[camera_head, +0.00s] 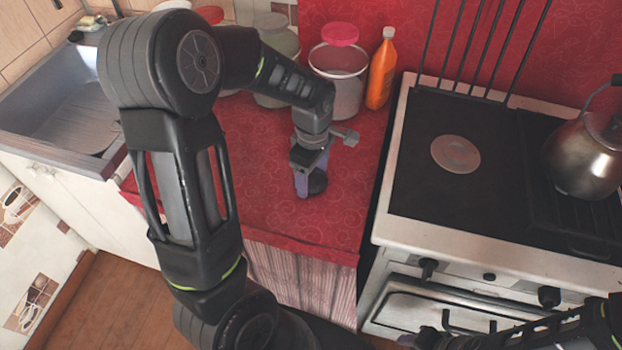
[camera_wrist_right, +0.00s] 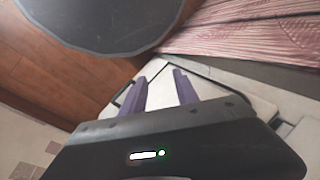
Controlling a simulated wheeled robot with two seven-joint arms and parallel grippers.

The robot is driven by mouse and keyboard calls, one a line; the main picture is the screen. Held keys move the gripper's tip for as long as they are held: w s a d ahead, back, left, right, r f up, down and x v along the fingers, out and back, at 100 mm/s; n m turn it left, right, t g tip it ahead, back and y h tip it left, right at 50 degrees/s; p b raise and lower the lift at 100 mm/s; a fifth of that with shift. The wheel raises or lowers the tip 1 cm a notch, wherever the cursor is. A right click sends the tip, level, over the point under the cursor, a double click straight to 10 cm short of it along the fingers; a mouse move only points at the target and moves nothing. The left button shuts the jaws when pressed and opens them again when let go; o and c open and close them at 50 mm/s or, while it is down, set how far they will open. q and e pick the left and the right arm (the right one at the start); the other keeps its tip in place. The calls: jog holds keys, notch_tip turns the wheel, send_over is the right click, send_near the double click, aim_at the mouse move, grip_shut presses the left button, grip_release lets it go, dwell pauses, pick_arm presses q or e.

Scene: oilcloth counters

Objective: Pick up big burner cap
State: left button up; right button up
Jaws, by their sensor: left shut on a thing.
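The big burner cap (camera_head: 318,182) is a small dark round piece at the fingertips of my left gripper (camera_head: 308,184), over the red counter. My left gripper is shut on it and points down; its fingers hide part of the cap. I cannot tell whether the cap still touches the cloth. My right gripper shows in the right wrist view (camera_wrist_right: 162,84); its two purple fingers are apart with nothing between them.
The red oilcloth counter (camera_head: 270,205) is clear in front. Jars (camera_head: 338,85) and an orange bottle (camera_head: 382,70) stand behind. The stove (camera_head: 415,150) is to the right, with a round burner plate (camera_head: 455,154) and a metal kettle (camera_head: 585,155). A sink (camera_head: 80,120) is left.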

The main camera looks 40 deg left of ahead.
aim_at(313, 179)
pick_arm(q)
jog(key=c, duration=0.4)
jog(key=shift+o, duration=0.2)
notch_tip(313, 179, up, 10)
dwell(1.0)
